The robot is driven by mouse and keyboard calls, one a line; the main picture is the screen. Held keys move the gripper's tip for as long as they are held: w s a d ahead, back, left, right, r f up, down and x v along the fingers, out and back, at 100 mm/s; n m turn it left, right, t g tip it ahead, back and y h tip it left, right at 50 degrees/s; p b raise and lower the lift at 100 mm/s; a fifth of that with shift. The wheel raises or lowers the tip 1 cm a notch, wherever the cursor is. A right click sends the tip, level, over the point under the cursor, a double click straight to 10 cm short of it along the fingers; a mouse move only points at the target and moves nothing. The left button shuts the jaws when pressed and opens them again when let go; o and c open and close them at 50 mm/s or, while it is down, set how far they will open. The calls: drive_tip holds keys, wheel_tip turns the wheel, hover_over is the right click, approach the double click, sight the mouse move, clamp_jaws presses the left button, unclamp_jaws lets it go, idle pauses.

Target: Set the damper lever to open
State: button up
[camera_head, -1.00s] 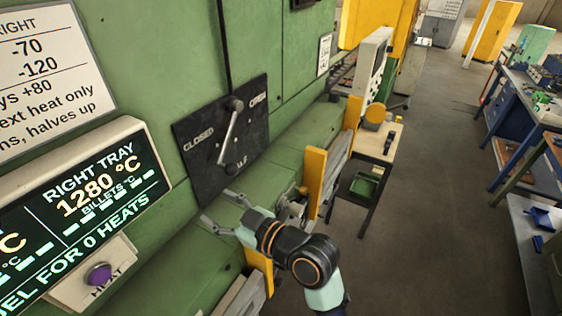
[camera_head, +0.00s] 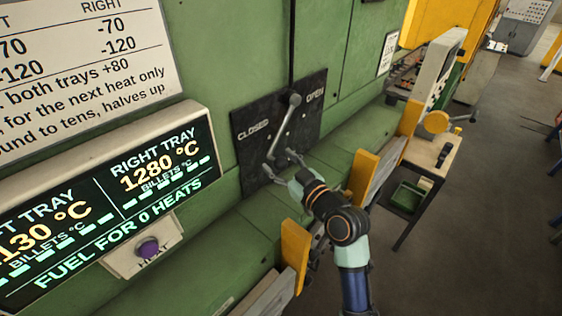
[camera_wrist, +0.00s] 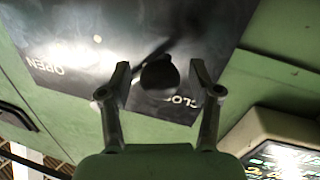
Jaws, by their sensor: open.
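The damper lever (camera_head: 284,128) is a light grey rod on a black plate (camera_head: 246,150) on the green furnace wall. The plate reads CLOSED at left and OPEN at upper right. In the head view the rod slants from a grey ball at upper right down towards my gripper (camera_head: 280,165), between the two labels. My gripper is open at the rod's lower end, its fingers spread. In the wrist view a dark round knob (camera_wrist: 160,73) shows between the open fingertips of my gripper (camera_wrist: 160,85). I cannot tell whether they touch it. The plate's lower label is hidden.
A display panel (camera_head: 110,185) with a purple button (camera_head: 148,247) juts out left of the plate. A small table (camera_head: 437,158) with a green bin (camera_head: 408,196) stands farther right, beside open floor.

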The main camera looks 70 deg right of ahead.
clamp_jaws()
idle(0.3)
drive_tip(key=shift+f, duration=0.1)
